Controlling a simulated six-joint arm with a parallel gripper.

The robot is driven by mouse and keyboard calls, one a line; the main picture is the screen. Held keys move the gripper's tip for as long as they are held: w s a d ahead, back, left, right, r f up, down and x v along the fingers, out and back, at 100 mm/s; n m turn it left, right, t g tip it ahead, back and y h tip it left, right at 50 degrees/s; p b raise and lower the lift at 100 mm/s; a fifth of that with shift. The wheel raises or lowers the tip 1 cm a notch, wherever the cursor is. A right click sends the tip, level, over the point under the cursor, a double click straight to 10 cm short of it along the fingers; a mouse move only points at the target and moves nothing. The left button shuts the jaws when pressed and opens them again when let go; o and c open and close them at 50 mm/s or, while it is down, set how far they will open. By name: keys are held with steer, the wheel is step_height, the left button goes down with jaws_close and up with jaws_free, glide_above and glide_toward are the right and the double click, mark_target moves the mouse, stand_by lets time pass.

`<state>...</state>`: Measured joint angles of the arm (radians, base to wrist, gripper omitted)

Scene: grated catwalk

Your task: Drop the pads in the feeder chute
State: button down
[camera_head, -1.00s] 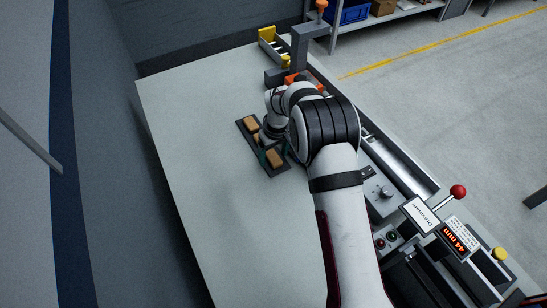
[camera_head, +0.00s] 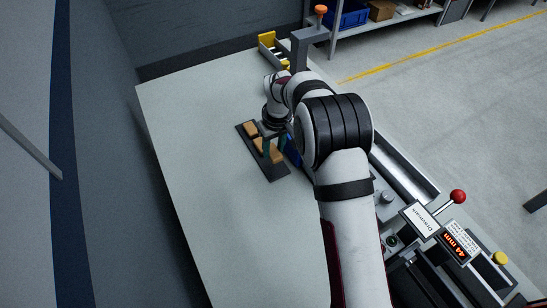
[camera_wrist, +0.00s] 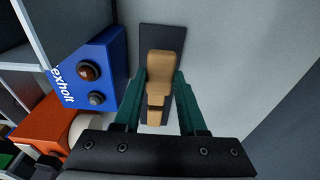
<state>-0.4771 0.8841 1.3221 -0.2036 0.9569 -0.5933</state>
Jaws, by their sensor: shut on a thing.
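Tan pads (camera_head: 250,128) lie on a narrow dark tray (camera_head: 278,173) on the pale bench. My gripper (camera_head: 271,155) is over the tray's near part, with its green fingers pointing down. In the wrist view the fingers (camera_wrist: 161,80) are shut on a tan pad (camera_wrist: 162,64), one on each side. Another tan pad (camera_wrist: 156,117) shows below it between the fingers. I cannot tell whether the held pad is clear of the tray. A metal channel (camera_head: 410,170) runs along the bench's right side; I cannot tell if it is the feeder chute.
A blue box (camera_wrist: 92,75) with a red button stands left of the tray in the wrist view. A red-knobbed lever (camera_head: 457,196) and a 44 mm display (camera_head: 455,245) are at right. A yellow-ended rack (camera_head: 267,40) is at the back. The bench's left side is clear.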

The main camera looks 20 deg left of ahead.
mark_target(278, 152)
steer(key=r, duration=0.3)
steer(key=d+r, duration=0.1)
steer(key=r, duration=0.1)
steer(key=shift+w+d+r, duration=0.1)
steer(key=shift+r, duration=0.3)
steer(key=s+d+r+m, duration=0.4)
steer(key=d+r, duration=0.4)
steer(key=d, duration=0.3)
steer(key=s+d+r+m, duration=0.35)
steer(key=d+r, duration=0.35)
steer(key=d, duration=0.3)
steer(key=w+a+f+n, duration=0.7)
steer(key=w+a+f, duration=0.1)
steer(key=f, duration=0.4)
steer(key=shift+w+a, duration=0.3)
steer(key=shift+a, duration=0.5)
steer(key=shift+n, duration=0.25)
jaws_free()
